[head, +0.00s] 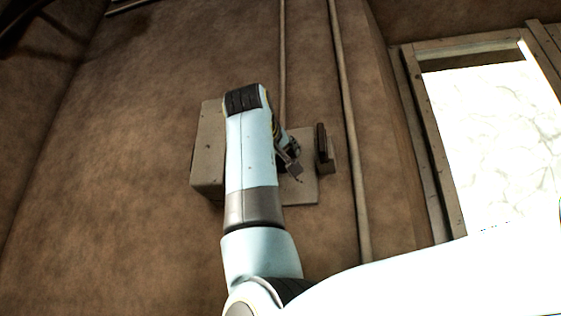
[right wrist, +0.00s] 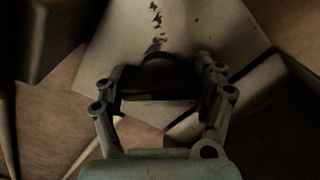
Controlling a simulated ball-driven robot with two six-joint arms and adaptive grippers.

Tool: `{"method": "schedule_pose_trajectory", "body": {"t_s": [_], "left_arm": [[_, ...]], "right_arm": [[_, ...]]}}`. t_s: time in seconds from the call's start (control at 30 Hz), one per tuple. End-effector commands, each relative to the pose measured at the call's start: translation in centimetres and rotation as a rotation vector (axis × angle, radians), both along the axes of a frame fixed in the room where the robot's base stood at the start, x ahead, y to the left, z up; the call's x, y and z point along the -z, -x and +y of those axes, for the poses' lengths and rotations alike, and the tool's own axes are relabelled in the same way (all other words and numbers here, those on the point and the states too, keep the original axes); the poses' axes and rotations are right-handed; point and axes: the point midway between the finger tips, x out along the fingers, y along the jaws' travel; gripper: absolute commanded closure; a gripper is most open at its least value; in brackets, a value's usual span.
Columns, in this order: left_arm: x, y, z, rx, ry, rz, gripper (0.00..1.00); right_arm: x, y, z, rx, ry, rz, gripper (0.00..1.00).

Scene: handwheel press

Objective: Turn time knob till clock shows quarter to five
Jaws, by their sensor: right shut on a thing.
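My right gripper (head: 293,168) is at a pale square plate (head: 303,191) on the brown wall. In the right wrist view, the right gripper (right wrist: 160,82) is shut on a dark, rounded knob (right wrist: 158,86), with one finger on each side. Behind the knob, the plate (right wrist: 205,35) looks tilted and carries dark marks (right wrist: 157,18), seen only in part. No clock time can be read from either view. In the head view my arm and gripper hide the knob and much of the plate. My left gripper is not in view.
A box (head: 207,145) juts from the wall left of the plate, partly behind my arm. A dark block on a small bracket (head: 322,148) stands at the plate's right edge. A vertical pipe (head: 349,140) runs beside it. A bright window (head: 490,130) is at the right.

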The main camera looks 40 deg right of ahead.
Motion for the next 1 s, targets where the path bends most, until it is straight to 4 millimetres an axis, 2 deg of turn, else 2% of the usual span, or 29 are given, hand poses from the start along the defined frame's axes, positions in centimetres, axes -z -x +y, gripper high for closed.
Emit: {"method": "schedule_pose_trajectory", "body": {"t_s": [0.2, 0.47, 0.5, 0.67, 1.0], "left_arm": [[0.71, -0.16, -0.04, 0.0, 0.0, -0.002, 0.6], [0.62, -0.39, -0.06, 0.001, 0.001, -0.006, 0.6], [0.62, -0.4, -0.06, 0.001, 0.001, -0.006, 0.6], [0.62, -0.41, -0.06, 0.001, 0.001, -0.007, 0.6], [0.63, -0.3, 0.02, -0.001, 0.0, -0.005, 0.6]], "right_arm": [[0.14, -0.08, 0.05, -0.002, -0.1, -0.116, 0.63], [0.05, -0.09, 0.06, -0.002, -0.11, -0.127, 0.63], [0.05, -0.09, 0.06, -0.002, -0.11, -0.127, 0.29], [0.05, -0.09, 0.06, -0.002, -0.109, -0.126, 0.08], [0.02, 0.16, 0.4, -0.004, -0.109, -0.127, 0.08]]}}
